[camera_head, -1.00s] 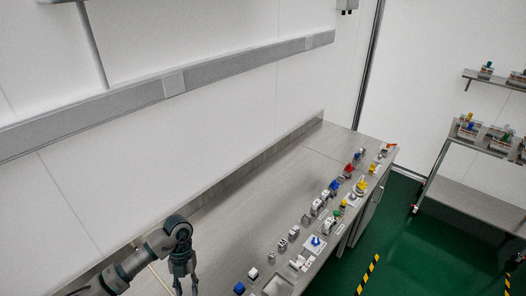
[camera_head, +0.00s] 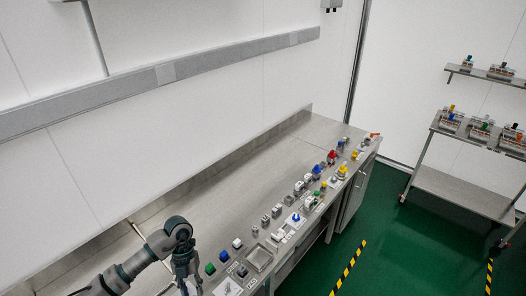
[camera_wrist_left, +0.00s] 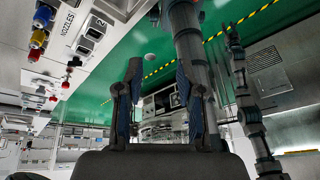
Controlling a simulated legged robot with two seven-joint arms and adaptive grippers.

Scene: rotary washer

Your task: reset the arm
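My left arm comes in from the lower left in the head view, and its gripper (camera_head: 187,284) hangs down over the near end of the steel bench (camera_head: 225,207), cut by the bottom edge. In the left wrist view the two fingers of the left gripper (camera_wrist_left: 165,92) stand apart with nothing between them. A dark jointed arm (camera_wrist_left: 250,112) shows at the right of that view, likely my right arm. Its end is too small to tell open from shut. My right gripper is not in the head view.
Several small coloured parts line the bench's right edge, with a grey tray (camera_head: 259,258) and a blue block (camera_head: 223,255) near my left gripper. The bench's middle is clear. A shelf rack (camera_head: 470,190) stands at right. Green floor (camera_head: 400,250) with yellow-black tape lies between.

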